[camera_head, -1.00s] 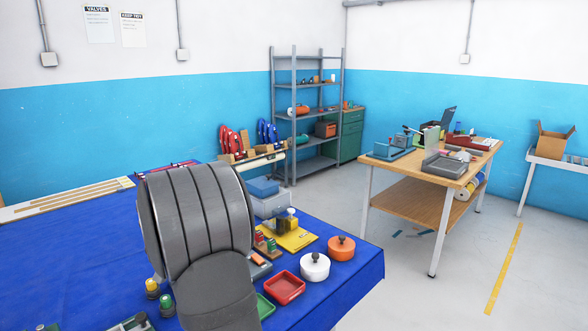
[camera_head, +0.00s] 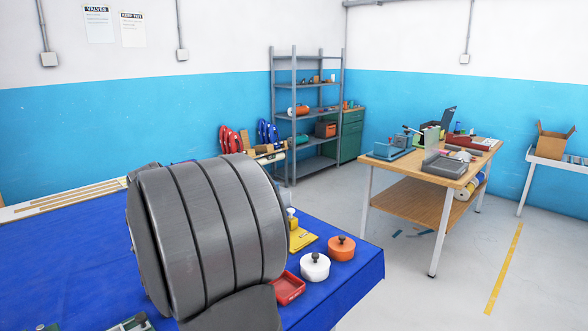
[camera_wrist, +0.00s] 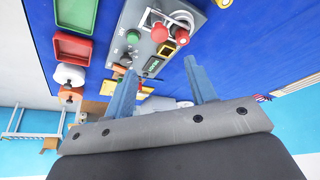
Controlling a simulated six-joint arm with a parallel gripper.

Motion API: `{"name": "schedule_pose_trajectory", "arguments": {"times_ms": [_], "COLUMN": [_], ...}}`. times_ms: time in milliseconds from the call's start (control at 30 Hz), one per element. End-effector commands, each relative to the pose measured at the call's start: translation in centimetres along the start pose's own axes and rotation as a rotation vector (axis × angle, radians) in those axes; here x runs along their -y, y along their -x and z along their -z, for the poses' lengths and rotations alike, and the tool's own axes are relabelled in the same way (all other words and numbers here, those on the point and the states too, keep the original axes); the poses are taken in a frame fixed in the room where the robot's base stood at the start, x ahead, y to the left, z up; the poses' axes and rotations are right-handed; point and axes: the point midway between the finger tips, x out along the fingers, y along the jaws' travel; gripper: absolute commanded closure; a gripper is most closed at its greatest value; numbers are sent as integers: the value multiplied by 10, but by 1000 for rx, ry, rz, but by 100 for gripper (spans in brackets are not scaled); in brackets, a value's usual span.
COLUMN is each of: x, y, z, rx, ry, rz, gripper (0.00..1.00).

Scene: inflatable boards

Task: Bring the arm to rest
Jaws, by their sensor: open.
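My gripper (camera_wrist: 160,88) shows in the wrist view with its two blue-grey fingers spread apart and nothing between them. Behind the fingers lies a grey control panel (camera_wrist: 150,55) with red and green buttons, on the blue table cover (camera_wrist: 245,50). In the head view, a large grey ribbed part of my arm fills the lower middle over the blue-covered table (camera_head: 60,260). My gripper itself is not visible there; the arm hides part of the table.
A red tray (camera_head: 289,288), a white lidded pot (camera_head: 314,266) and an orange lidded pot (camera_head: 341,248) stand near the table's right edge. A yellow item (camera_head: 301,237) lies behind them. The left stretch of the blue cover is mostly clear.

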Motion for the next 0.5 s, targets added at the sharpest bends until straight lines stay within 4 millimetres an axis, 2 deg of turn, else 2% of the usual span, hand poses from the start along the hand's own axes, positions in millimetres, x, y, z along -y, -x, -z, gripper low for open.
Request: {"name": "schedule_pose_trajectory", "arguments": {"times_ms": [200, 267, 300, 500], "x": [1, 0, 0, -1], "y": [45, 52, 37, -4], "z": [0, 0, -1, -1], "rx": [-3, 1, 6, 5], "ry": [1, 1, 1, 0], "rz": [3, 1, -3, -4], "gripper": [49, 49, 49, 49]}}
